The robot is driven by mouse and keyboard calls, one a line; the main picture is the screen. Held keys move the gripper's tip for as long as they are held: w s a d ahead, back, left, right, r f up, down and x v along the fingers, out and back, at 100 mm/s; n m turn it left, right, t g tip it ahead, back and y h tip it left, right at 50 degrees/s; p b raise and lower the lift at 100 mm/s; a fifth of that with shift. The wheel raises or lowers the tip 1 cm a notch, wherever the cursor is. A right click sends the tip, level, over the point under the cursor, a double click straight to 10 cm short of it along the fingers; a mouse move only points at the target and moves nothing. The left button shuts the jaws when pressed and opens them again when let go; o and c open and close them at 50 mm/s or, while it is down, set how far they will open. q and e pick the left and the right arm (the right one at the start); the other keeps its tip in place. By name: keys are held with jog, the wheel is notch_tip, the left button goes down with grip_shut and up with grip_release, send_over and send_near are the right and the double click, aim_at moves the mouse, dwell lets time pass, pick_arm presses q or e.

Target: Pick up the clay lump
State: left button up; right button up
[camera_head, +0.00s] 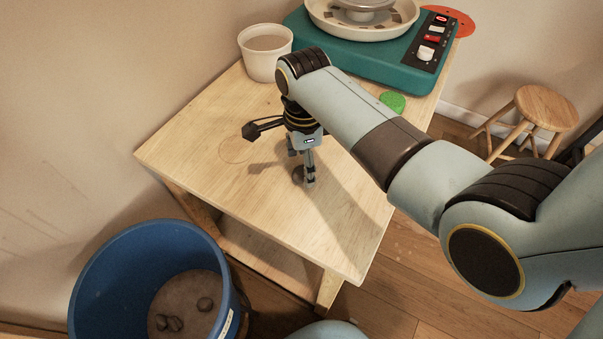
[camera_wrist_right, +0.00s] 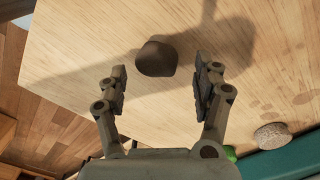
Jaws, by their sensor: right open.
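The clay lump (camera_wrist_right: 156,58) is a small dark brown rounded piece on the wooden table. In the right wrist view it lies between the lines of my two fingers, near the level of their tips, with a gap on each side. In the head view the lump (camera_head: 298,174) is partly hidden behind my right gripper (camera_head: 306,180), which points down at the tabletop. My right gripper also shows in the wrist view (camera_wrist_right: 159,80), open and empty. My left gripper is not in view.
A white bucket (camera_head: 265,65) and a teal pottery wheel (camera_head: 380,62) stand at the table's back. A green item (camera_head: 392,102) lies near the wheel. A blue tub (camera_head: 150,238) with brown lumps (camera_head: 204,304) stands below the front left. The table's (camera_head: 190,140) left part is mostly clear.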

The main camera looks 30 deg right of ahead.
aim_at(302, 171)
jog(key=shift+a+f, duration=0.15)
jog(key=shift+f, duration=1.35)
jog(key=c, duration=1.2)
jog(key=shift+c, duration=0.2)
jog(key=shift+r, duration=0.1)
jog(key=shift+r, duration=0.65)
notch_tip(302, 171, up, 3)
jog(key=shift+f, duration=0.1)
jog(key=s+d+r+p, duration=0.2)
jog(key=s+d+r, duration=0.4)
jog(key=s+d, duration=0.2)
jog(key=shift+d+r, duration=0.15)
jog(key=shift+r, duration=0.25)
jog(key=shift+s, duration=0.1)
